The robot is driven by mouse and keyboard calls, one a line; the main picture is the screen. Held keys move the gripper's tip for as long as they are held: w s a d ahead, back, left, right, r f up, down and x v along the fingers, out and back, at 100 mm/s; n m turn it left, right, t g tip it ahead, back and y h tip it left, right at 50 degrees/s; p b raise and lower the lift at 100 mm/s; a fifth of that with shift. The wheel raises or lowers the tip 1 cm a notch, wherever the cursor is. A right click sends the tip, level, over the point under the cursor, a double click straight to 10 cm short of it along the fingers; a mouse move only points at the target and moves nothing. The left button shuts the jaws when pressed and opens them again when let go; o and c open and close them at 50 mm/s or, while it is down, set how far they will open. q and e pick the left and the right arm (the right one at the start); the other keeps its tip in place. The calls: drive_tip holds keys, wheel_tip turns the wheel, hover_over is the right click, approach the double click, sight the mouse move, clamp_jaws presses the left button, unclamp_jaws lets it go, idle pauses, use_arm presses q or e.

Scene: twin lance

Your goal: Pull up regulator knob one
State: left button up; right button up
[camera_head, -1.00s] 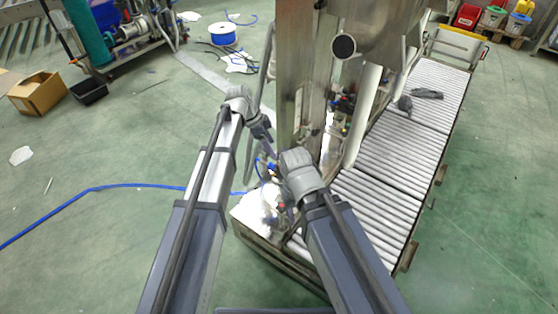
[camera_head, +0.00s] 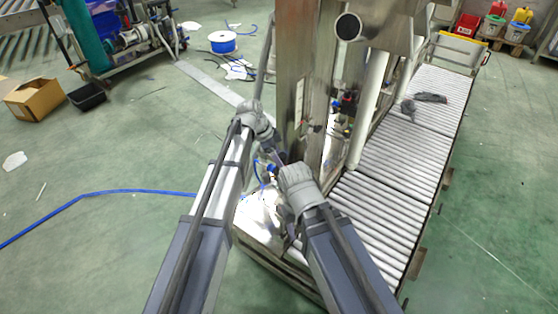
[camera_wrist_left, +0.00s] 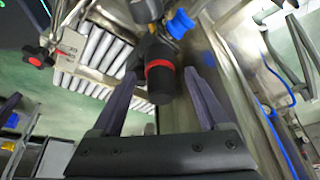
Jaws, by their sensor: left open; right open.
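In the left wrist view a black regulator knob (camera_wrist_left: 160,82) with a red ring hangs under a dark regulator body with a blue fitting (camera_wrist_left: 180,24). My left gripper (camera_wrist_left: 161,74) is open, with one finger on each side of the knob in the picture. I see gaps beside the knob, and the fingers do not close on it. In the head view my left gripper (camera_head: 279,157) is at the machine's post, and the knob there is hidden or too small to tell. My right gripper (camera_head: 290,240) is open, lower down over the machine's base, mostly hidden by its wrist.
A steel post (camera_head: 296,90) stands right beside my left gripper. A roller conveyor (camera_head: 400,160) runs off to the right and back. Blue tubing (camera_wrist_left: 280,140) hangs at the right in the left wrist view.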

use_arm(q)
clamp_jaws()
idle(0.5)
idle(0.8)
